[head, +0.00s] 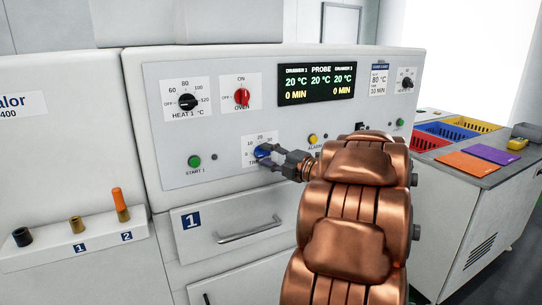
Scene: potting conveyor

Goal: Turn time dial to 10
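The time dial (262,151) is a blue knob low in the middle of the control panel. The fingers' exact grip on the knob is too small to tell, and so is the dial's pointer. My copper-coloured arm reaches in from the lower right and hides the panel's lower right part. The display (316,83) reads 20 °C for each channel and 0 MIN under both drawers.
Nearby on the panel are a black heat knob (187,102), a red oven switch (242,97), a green start button (194,161) and a yellow alarm button (313,139). Drawer 1's handle (249,231) juts out below. A side cabinet (480,200) with coloured trays stands at right.

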